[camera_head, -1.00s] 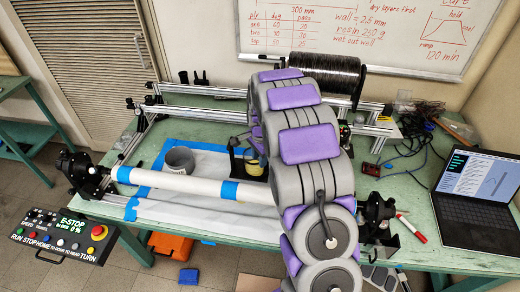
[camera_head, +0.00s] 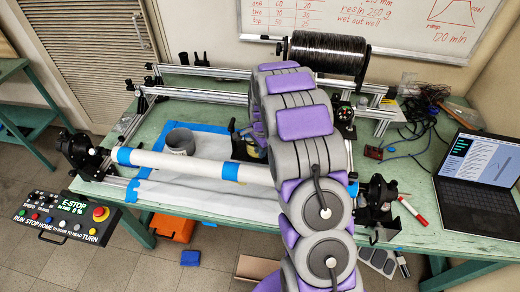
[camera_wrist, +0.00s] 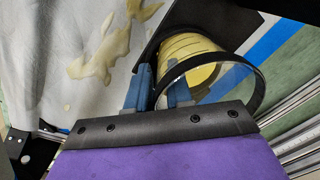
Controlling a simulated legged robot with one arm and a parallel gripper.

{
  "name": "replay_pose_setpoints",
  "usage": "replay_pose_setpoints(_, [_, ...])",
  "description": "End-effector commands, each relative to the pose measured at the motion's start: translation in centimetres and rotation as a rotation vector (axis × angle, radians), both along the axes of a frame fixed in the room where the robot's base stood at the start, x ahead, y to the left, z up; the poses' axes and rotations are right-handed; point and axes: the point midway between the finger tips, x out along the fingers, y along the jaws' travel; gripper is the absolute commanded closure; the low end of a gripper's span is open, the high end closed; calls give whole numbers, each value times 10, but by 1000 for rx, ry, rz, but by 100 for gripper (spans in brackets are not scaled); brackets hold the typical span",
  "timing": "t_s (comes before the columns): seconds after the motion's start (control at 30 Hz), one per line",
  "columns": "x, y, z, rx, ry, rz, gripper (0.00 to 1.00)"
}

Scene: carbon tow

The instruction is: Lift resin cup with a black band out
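The resin cup (camera_wrist: 208,72) fills the middle right of the wrist view. It has a black band around its rim and yellow resin showing inside. My gripper (camera_wrist: 160,92) has two blue fingers at the cup's near left rim. The fingers stand apart, one outside the rim and one within the ring's outline, with the cup wall between them. I cannot tell whether they touch the wall. A dark holder (camera_wrist: 148,35) stands beside the cup.
A grey pot (camera_head: 180,141) stands left of the cup on the white sheet (camera_head: 190,200). A white tube (camera_head: 190,165) with blue tape crosses in front. Resin stains (camera_wrist: 105,48) mark the sheet. Metal rails and a black spool (camera_head: 325,53) lie behind. A laptop (camera_head: 478,172) is at right.

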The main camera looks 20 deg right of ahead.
Motion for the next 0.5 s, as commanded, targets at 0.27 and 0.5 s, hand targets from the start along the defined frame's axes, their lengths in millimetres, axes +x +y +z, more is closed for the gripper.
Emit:
replay_pose_setpoints(0.27, [0,0,0,0,0,0,100])
replay_pose_setpoints(0.5, [0,0,0,0,0,0,100])
